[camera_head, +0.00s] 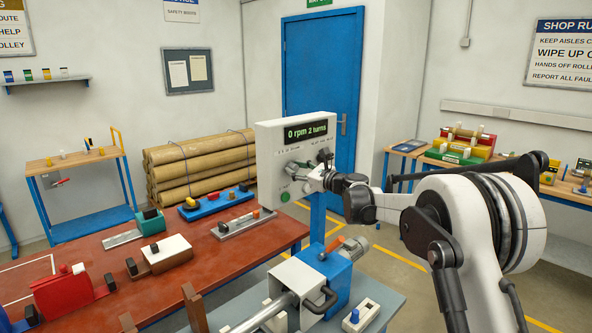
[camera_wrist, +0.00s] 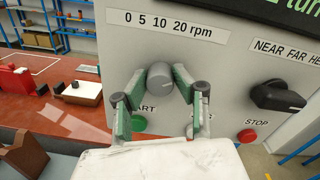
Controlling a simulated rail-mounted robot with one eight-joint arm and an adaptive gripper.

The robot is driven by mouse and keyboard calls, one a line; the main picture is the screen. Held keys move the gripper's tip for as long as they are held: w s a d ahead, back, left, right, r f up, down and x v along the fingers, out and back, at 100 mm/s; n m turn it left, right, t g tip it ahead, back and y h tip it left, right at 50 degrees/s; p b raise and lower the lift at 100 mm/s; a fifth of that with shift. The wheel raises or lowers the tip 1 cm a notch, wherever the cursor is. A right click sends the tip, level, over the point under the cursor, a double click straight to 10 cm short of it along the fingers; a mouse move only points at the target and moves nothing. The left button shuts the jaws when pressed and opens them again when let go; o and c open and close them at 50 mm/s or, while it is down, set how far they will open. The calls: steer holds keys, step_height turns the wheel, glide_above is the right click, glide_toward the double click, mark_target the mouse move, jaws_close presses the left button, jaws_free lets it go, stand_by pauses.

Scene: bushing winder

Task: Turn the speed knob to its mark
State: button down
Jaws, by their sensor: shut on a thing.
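The white control panel (camera_head: 262,140) stands before the blue door; its screen (camera_head: 305,132) reads "0 rpm 2 turns". In the wrist view the grey round speed knob (camera_wrist: 159,74) sits under the scale "0 5 10 20 rpm" (camera_wrist: 167,25). My gripper (camera_wrist: 160,86) has its green-padded fingers on both sides of this knob and is shut on it. I cannot make out a pointer on the knob. In the head view my gripper (camera_head: 318,172) is at the panel's face and the knob cannot be made out.
A black selector knob (camera_wrist: 277,97) sits right of the speed knob. A green button (camera_wrist: 138,123) and a red stop button (camera_wrist: 247,136) are below. The red bench (camera_head: 190,258) with several fixtures is left; a blue machine (camera_head: 328,268) stands in front of the panel.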

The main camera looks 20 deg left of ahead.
steer(key=shift+f+n+b, duration=0.1)
steer(key=shift+n+b, duration=0.3)
steer(key=shift+f+n+b, duration=0.1)
steer(key=shift+n+b, duration=0.85)
steer(key=shift+n, duration=0.05)
steer(key=n+b, duration=0.2)
steer(key=shift+n, duration=0.3)
steer(key=n+b, duration=0.3)
steer(key=n, duration=0.3)
steer(key=shift+s, duration=0.1)
steer(key=shift+n+h, duration=0.3)
steer(key=c, duration=1.4)
jaws_free()
steer(key=v, duration=1.2)
